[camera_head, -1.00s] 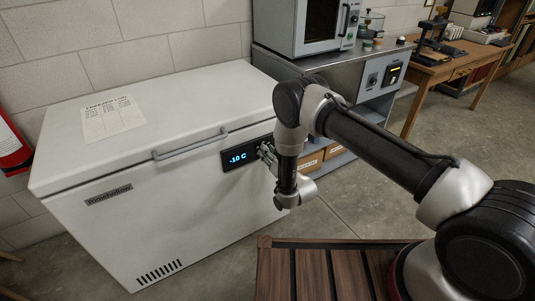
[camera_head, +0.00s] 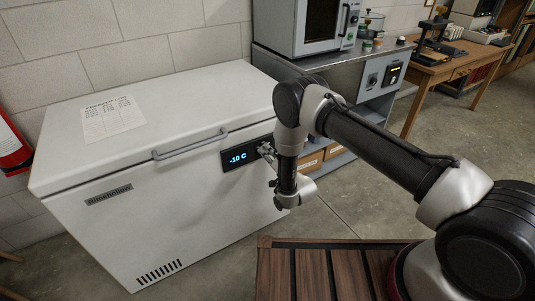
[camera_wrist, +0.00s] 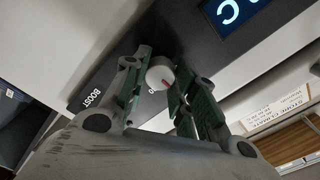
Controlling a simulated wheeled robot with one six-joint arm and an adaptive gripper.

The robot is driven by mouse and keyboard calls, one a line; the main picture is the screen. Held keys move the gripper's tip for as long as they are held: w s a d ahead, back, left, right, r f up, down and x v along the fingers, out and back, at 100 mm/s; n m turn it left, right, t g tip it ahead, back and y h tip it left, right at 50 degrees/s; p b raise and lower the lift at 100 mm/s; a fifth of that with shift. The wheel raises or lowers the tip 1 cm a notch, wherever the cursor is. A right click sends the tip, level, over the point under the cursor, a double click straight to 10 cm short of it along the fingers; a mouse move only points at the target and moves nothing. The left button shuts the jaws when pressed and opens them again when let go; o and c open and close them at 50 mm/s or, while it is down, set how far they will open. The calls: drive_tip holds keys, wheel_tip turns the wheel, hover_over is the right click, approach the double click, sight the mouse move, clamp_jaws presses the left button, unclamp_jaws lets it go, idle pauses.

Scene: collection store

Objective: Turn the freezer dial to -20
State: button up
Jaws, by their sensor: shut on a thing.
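The white chest freezer (camera_head: 150,210) stands at the left with its lid shut. Its dark control panel (camera_head: 225,168) on the front has a lit display (camera_head: 238,157) reading -10 C. My gripper (camera_head: 265,152) is at the right end of this panel. In the wrist view my gripper (camera_wrist: 158,92) has its fingers on both sides of the round pale dial (camera_wrist: 160,72), shut on it. A small red mark shows on the dial's face. The panel is lettered BOOST near the dial; other lettering is partly hidden by the fingers.
A paper sheet (camera_head: 109,118) lies on the freezer lid, above the grey handle (camera_head: 190,144). A metal bench (camera_head: 330,80) with an oven stands to the right, with boxes below. A slatted wooden surface (camera_head: 330,270) is in front.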

idle(0.3)
drive_tip(key=o, duration=1)
drive_tip(key=shift+o, duration=0.2)
drive_tip(key=v, duration=1.2)
